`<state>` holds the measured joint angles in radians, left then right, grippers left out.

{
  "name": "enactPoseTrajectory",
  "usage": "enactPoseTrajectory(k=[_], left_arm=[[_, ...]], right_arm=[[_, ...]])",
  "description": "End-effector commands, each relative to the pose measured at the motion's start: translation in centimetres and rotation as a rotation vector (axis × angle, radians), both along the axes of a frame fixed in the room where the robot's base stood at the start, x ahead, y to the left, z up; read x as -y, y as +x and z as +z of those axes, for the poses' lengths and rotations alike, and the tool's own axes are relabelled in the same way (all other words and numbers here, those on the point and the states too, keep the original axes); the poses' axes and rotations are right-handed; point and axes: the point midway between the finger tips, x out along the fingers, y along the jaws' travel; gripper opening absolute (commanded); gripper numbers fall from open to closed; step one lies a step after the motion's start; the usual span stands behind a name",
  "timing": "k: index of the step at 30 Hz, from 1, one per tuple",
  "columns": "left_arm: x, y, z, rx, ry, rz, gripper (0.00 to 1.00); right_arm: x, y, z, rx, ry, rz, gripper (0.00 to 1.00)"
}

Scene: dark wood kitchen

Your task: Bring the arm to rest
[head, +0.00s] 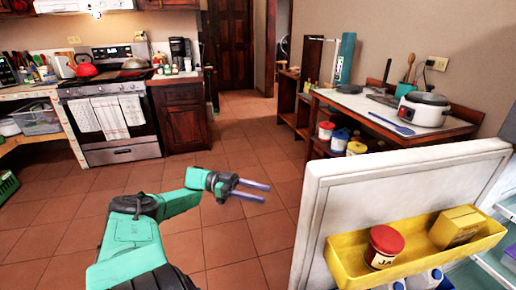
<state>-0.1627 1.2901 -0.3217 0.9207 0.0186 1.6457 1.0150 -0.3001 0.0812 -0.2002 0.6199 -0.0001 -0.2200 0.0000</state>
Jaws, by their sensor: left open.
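My left arm reaches in from the lower left of the head view. Its gripper (250,190) points to the right, with its two fingers apart and nothing between them. It hangs in the air over the tiled floor, to the left of the open fridge door, and touches nothing. My right gripper does not show.
The open fridge door (318,210) stands close at the right. Its yellow shelf (345,268) holds a red-lidded jar (384,246) and a yellow box (456,226). A counter with a white cooker (424,108) is behind. A stove (108,115) stands far left. The floor between is clear.

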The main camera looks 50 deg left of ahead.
Motion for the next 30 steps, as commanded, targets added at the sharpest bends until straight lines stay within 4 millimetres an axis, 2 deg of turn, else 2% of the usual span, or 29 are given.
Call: enactPoseTrajectory(k=[17,20,23,26,27,28,30], left_arm=[[-0.2,-0.1,0.1,0.000,0.000,0.000,0.52],[-0.4,0.3,-1.0,0.004,0.004,0.049,0.52],[-1.5,1.7,-5.5,-0.003,0.038,0.241,0.52],[-2.9,2.1,-13.8,-0.079,0.137,0.521,0.52],[-3.2,1.5,-17.6,-0.134,0.193,0.623,0.52],[-3.2,0.8,-20.3,-0.181,0.236,0.687,0.52],[-2.5,-1.8,-26.6,-0.312,0.341,0.804,0.52]], right_arm=[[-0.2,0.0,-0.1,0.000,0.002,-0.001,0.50],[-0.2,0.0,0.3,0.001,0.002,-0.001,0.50],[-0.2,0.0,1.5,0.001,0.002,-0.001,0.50],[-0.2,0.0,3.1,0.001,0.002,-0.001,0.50],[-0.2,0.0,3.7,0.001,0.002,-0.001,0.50],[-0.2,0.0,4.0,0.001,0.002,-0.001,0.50],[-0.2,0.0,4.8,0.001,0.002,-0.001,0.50]])
